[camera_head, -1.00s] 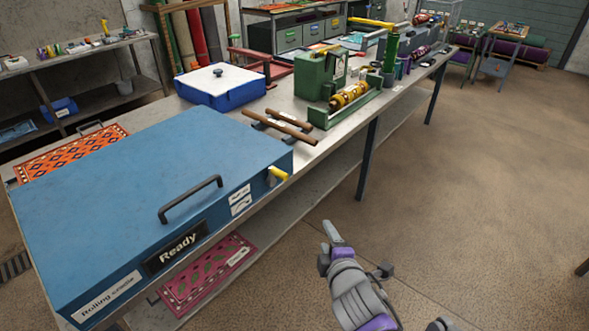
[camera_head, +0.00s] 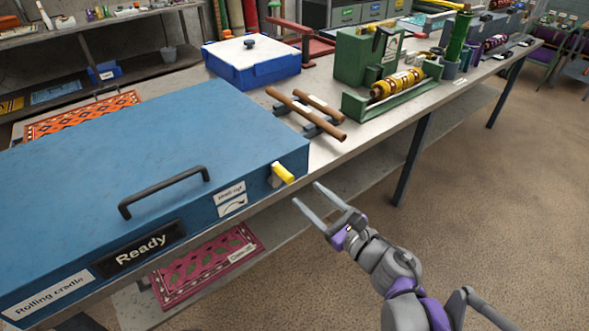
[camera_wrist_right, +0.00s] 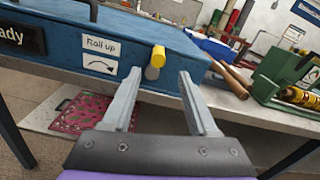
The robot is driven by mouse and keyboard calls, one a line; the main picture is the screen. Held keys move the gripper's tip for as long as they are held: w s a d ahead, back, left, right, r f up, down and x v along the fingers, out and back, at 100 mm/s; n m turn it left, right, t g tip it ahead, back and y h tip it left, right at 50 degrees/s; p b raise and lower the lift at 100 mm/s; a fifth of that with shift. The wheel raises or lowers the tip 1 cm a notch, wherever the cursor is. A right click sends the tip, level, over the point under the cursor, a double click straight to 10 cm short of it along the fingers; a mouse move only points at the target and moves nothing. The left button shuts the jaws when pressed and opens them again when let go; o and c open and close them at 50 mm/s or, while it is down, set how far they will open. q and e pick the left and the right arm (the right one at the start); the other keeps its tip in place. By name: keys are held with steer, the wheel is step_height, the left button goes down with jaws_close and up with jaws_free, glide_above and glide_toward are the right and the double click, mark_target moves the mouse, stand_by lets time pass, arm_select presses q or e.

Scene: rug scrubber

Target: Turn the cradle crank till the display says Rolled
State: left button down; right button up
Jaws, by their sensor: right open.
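The blue rolling cradle (camera_head: 150,160) lies closed on the bench at the left. Its front display (camera_head: 140,248) reads "Ready", and part of it shows in the right wrist view (camera_wrist_right: 20,38). The yellow crank handle (camera_head: 283,173) sticks out near the cradle's right front corner, beside a "Roll up" label with a curved arrow (camera_wrist_right: 100,62). My right gripper (camera_head: 307,194) is open and empty, just in front of and below the crank. In the right wrist view the crank (camera_wrist_right: 155,61) shows beyond and between the open fingers (camera_wrist_right: 158,85). My left gripper is out of view.
Two brown rollers (camera_head: 306,113) rest on supports right of the cradle. A green device (camera_head: 368,57) and a blue box (camera_head: 251,62) stand farther along the bench. A pink rug (camera_head: 208,270) lies on the lower shelf. The floor at right is clear.

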mark_target(277, 167)
steer(key=shift+w+a, duration=0.35)
steer(key=b+x, duration=0.1)
steer(key=x, duration=0.8)
steer(key=shift+w+a, duration=0.2)
steer(key=shift+a, duration=0.05)
jaws_close()
